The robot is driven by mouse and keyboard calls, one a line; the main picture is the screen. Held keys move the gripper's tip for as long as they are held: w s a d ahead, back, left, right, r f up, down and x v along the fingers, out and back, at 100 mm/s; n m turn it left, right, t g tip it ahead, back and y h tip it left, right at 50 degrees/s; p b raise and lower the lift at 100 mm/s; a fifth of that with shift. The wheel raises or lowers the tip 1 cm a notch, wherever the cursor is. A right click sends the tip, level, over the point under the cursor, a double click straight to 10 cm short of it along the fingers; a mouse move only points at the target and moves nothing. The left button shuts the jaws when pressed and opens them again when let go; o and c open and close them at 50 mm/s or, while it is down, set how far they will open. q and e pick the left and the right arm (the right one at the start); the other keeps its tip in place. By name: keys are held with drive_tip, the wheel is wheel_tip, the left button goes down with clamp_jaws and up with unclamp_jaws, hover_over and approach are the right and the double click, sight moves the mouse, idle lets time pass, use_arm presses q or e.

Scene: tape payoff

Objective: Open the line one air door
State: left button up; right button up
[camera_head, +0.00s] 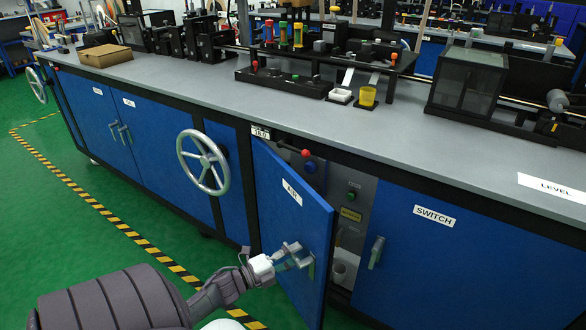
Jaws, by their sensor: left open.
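A blue air door (277,213) with a small white label stands partly open on the front of the long bench. It is swung outward at its right edge. Its grey handle (311,267) is near that free edge. My left gripper (300,256) is in front of the door, with its open fingers at the handle. I cannot tell whether they touch it. Behind the door, part of the compartment (350,215) shows, with a red-knobbed lever (305,153), a blue button and a green button. My right gripper is not in view.
A blue door labelled SWITCH (430,260) is shut to the right. A silver handwheel (202,162) sticks out from the bench front to the left. The green floor (60,230) is clear, with a yellow-black stripe (150,250) along the bench.

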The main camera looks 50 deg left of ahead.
use_arm(q)
drive_tip(key=v, duration=1.2)
